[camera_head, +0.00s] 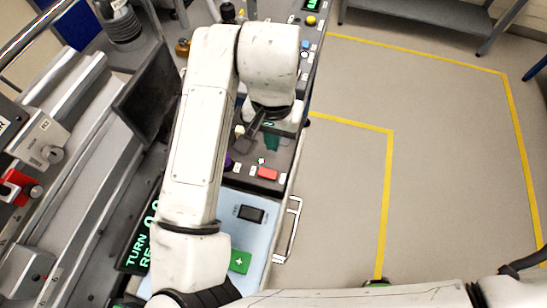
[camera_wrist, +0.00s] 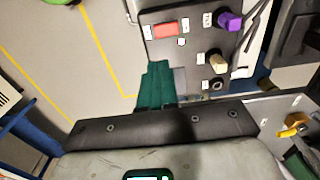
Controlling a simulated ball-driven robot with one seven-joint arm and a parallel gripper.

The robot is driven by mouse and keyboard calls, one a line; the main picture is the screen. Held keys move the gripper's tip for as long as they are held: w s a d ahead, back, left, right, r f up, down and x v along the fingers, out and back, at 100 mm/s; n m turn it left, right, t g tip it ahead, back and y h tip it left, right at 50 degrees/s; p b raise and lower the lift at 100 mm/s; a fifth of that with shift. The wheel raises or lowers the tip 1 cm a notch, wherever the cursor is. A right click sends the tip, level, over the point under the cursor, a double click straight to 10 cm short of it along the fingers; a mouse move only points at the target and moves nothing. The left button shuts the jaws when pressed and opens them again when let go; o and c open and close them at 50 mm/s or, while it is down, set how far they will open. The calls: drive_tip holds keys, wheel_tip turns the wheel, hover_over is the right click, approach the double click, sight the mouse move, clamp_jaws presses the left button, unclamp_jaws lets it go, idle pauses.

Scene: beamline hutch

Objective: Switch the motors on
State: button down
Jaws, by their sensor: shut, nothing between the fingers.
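A dark control panel (camera_wrist: 190,55) shows below my gripper. In the head view the red control (camera_head: 267,173) lies just below my gripper (camera_head: 271,148) in the picture. My gripper's teal fingers (camera_wrist: 157,68) are shut and empty, apart from the red control in the wrist view. Contact with the panel cannot be told.
A screen (camera_head: 143,238) with green text, partly hidden by my arm, reads "TURN". A pale blue surface (camera_head: 228,203) holds a black device (camera_head: 250,213) and a green box (camera_head: 240,262). A metal rail (camera_head: 292,225) edges the bench. The floor to the right is clear.

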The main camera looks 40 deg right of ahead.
sight(273, 173)
wheel_tip(273, 173, down, 14)
drive_tip(key=shift+r+p, duration=0.25)
drive_tip(key=shift+p, duration=0.6)
drive_tip(key=shift+f, duration=0.15)
drive_tip(key=shift+s+f, duration=0.1)
drive_tip(key=shift+f, duration=0.1)
drive_tip(key=shift+w+a+r, duration=0.25)
drive_tip(key=shift+w+a, duration=0.2)
drive_tip(key=shift+w, duration=0.2)
drive_tip(key=shift+r, duration=0.1)
